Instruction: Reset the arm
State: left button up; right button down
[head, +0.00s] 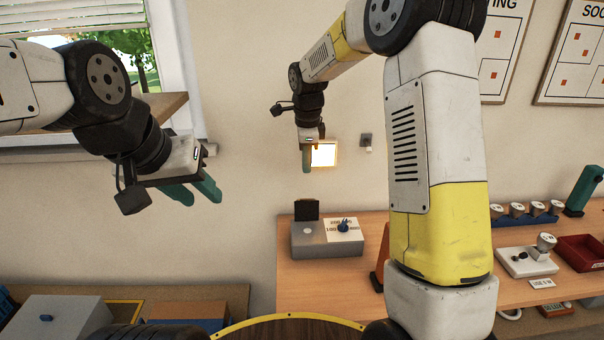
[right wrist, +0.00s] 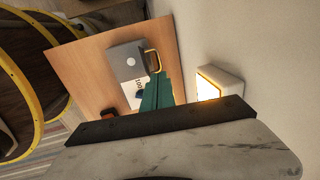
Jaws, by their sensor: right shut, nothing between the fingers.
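My right arm (head: 437,160) reaches across the head view towards the wall. Its gripper (head: 306,165) is shut and empty, with green fingers pointing down, just left of a lit square wall fitting (head: 324,154) in the picture. In the right wrist view the shut green fingers (right wrist: 157,92) are left of this glowing fitting (right wrist: 218,84); I cannot tell whether they touch it. My left gripper (head: 194,192) is at the left, in front of bare wall below the window. Its two green fingers are apart with nothing between them.
A wooden bench (head: 330,272) carries a grey box (head: 310,240) with a label card. A red tray (head: 582,252), several round fittings (head: 516,210) and a green tool (head: 582,190) are at the right. A lower shelf with a grey case (head: 55,318) is at bottom left.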

jog(key=s+d+r+n+t+y, duration=0.1)
jog(key=s+d+r+n, duration=0.25)
jog(key=s+r, duration=0.3)
jog(key=s+d+r+n+t, duration=0.1)
jog(key=s+d+r+n, duration=0.1)
jog(key=s+r+n, duration=0.4)
jog(key=s+d+f+n+t+y, duration=0.1)
jog(key=s+d+n+t, duration=0.1)
jog(key=s+n, duration=0.7)
jog(key=s, duration=0.8)
jog(key=shift+s+d+f, duration=0.2)
jog(key=shift+s+d, duration=0.1)
